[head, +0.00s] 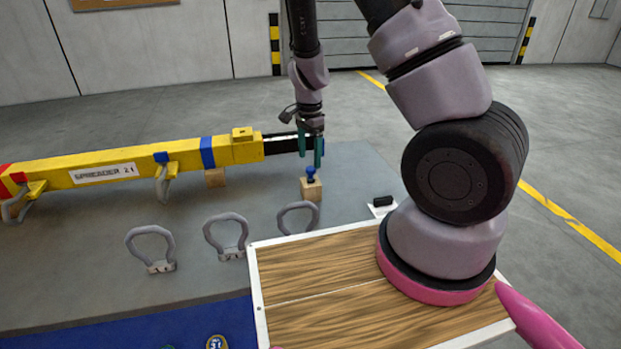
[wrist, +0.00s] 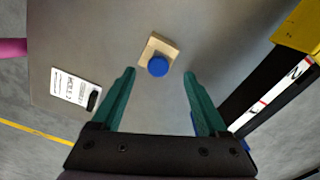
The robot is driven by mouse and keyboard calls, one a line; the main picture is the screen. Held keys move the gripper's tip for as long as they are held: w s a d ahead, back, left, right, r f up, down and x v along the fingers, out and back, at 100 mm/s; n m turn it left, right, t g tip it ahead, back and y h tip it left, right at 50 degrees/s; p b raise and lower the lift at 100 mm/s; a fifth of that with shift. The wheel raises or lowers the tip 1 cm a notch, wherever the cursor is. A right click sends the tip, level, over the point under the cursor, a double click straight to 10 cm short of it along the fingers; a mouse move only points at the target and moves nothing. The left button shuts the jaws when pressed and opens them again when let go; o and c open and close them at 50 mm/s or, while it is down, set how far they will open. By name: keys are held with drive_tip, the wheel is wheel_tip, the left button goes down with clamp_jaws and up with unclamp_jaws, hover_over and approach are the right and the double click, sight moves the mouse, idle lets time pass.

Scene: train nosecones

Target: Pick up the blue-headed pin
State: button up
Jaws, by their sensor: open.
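The blue-headed pin (head: 311,173) stands upright in a small wooden block (head: 311,190) on the grey table. In the wrist view its round blue head (wrist: 158,66) is seen from above, over the wooden block (wrist: 162,47). My gripper (head: 311,155) is open, with green fingers pointing down above the pin. In the wrist view my gripper (wrist: 159,74) has its two fingertips apart, one on each side of the blue head, with nothing between them touching it. The pin's shaft is mostly hidden.
A yellow spreader beam (head: 120,170) lies left of the pin, its dark end close to my gripper. Several grey shackles, including one (head: 298,217) near the block, stand on the grey table (head: 200,285). A white label with a black piece (head: 383,202) lies to the right.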

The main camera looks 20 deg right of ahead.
sight(311, 168)
drive_tip(key=shift+d+f, duration=0.15)
drive_tip(key=shift+f, duration=2.65)
clamp_jaws()
